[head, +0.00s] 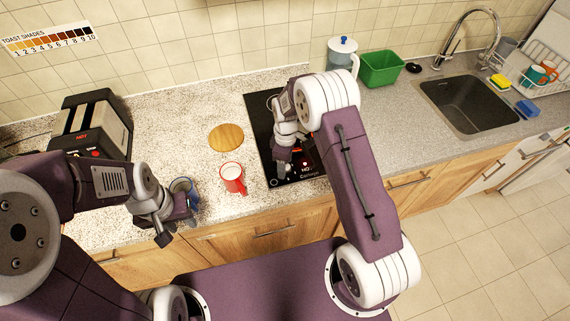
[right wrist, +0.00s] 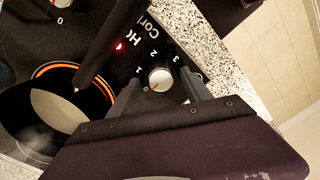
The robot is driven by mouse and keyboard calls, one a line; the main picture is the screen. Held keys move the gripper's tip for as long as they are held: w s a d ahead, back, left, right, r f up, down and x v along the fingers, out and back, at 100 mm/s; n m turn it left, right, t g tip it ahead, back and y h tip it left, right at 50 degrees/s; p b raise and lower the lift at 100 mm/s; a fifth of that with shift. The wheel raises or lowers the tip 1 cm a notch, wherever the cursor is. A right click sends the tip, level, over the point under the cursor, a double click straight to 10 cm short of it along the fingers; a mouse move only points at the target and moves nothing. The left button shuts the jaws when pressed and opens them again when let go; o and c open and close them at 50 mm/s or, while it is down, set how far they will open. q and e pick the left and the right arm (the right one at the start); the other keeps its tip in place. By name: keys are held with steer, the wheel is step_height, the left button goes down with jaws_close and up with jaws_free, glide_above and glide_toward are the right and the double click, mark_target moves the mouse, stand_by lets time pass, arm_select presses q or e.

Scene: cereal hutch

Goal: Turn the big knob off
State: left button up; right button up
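A pale round knob (right wrist: 160,78) with a red mark sits on the black hob (head: 257,112). In the right wrist view, the digits 0 to 3 are printed around it. My right gripper (right wrist: 163,93) is open, its two dark fingers on either side of the knob; I cannot tell whether they touch it. Another knob (right wrist: 62,3) is cut off at the top left of that view. In the head view my right arm hides most of the hob and its knobs. My left gripper (head: 177,228) is open and empty at the counter's front edge.
A pan (right wrist: 52,112) sits on a glowing ring; a dark bar crosses above it. A red mug (head: 232,179), a blue mug (head: 182,187) and a wooden disc (head: 226,137) stand left of the hob. A toaster (head: 92,125) is further left, a sink (head: 468,102) far right.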

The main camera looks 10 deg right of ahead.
step_height(320, 180, up, 9)
steer(key=b, duration=0.1)
steer(key=shift+w+b, duration=0.2)
steer(key=shift+b, duration=0.15)
steer(key=shift+d, duration=0.15)
steer(key=s+d+r+m+t, duration=0.1)
steer(key=s+d+r+m, duration=0.15)
steer(key=s+r, duration=0.35)
steer(key=s+d+f+m, duration=0.1)
steer(key=s+f+m, duration=0.2)
steer(key=s+m, duration=0.2)
steer(key=s+f+m+b, duration=0.1)
steer(key=s+f+m, duration=0.2)
steer(key=s, duration=0.4)
steer(key=shift+s+d+m+t, duration=0.35)
steer(key=shift+s+m+t, duration=0.05)
steer(key=shift+m, duration=0.45)
